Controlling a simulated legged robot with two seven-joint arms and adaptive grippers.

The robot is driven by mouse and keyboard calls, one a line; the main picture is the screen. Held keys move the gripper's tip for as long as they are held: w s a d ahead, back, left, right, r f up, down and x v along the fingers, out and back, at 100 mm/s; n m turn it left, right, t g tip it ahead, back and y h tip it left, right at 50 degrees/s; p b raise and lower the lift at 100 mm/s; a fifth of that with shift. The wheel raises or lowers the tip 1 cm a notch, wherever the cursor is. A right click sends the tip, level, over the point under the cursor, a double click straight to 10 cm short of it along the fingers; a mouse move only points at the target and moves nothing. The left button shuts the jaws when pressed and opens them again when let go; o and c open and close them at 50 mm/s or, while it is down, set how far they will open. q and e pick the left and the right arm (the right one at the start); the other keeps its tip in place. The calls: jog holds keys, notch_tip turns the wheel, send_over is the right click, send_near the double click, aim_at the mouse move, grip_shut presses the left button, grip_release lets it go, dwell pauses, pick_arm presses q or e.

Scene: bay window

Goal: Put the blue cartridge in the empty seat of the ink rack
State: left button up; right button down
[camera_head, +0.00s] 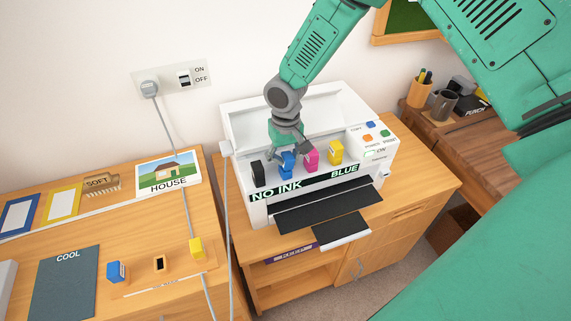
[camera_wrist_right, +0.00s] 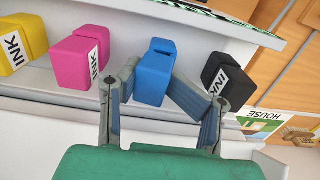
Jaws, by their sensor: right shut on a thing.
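My right gripper (camera_head: 287,157) is over the white printer (camera_head: 236,125), shut on the blue cartridge (camera_head: 287,170). In the wrist view the fingers (camera_wrist_right: 155,88) stand on either side of this blue cartridge (camera_wrist_right: 152,78). It is in the row between the black and pink cartridges; whether it is seated or lifted I cannot tell. The wooden ink rack (camera_head: 178,281) is on the left desk. It holds another blue cartridge (camera_head: 116,271) at left and a yellow one (camera_head: 196,248) at right, with a dark empty seat (camera_head: 159,264) between them. My left gripper is out of view.
Black (camera_head: 257,173), pink (camera_head: 311,160) and yellow (camera_head: 336,152) cartridges stand in the printer. Its display (camera_head: 304,184) reads "NO INK" and "BLUE". A grey cable (camera_head: 176,170) hangs from the wall plug past the rack. A gap separates the left desk from the printer's cabinet.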

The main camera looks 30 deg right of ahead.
aim_at(285, 156)
jog(key=shift+w+d+r, duration=0.15)
jog(key=shift+d+r, duration=0.1)
jog(key=shift+a+r, duration=0.3)
jog(key=shift+a, duration=0.05)
jog(key=shift+d+r+p, duration=0.25)
jog(key=shift+r+p, duration=0.4)
jog(key=shift+p, duration=0.3)
jog(key=shift+a+r+p, duration=0.1)
jog(key=shift+r+p, duration=0.45)
jog(key=shift+r, duration=0.05)
jog(key=shift+a+r, duration=0.1)
jog(key=shift+r, duration=0.15)
